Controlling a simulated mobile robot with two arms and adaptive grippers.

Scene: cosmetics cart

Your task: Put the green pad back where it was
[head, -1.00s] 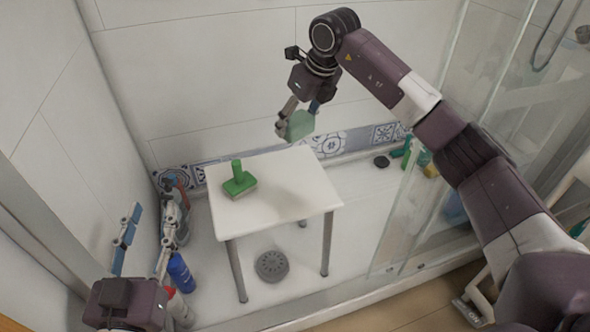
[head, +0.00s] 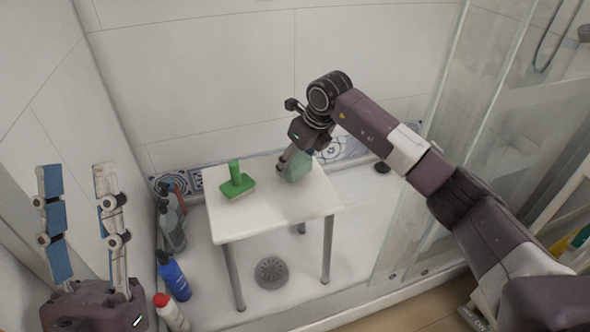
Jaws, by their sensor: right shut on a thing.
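A pale green pad (head: 299,167) is held in my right gripper (head: 293,163), low over the back right part of the white table (head: 270,213). I cannot tell whether the pad touches the tabletop. The gripper partly hides it. A darker green block with an upright handle (head: 237,183) stands on the left part of the table, apart from the pad. My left gripper (head: 80,200) is at the lower left, fingers pointing up and spread wide, empty, away from the table.
Several bottles stand on the floor left of the table, among them a blue one (head: 174,277) and a white one with a red cap (head: 170,312). A glass shower panel (head: 440,200) is on the right. The front of the tabletop is clear.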

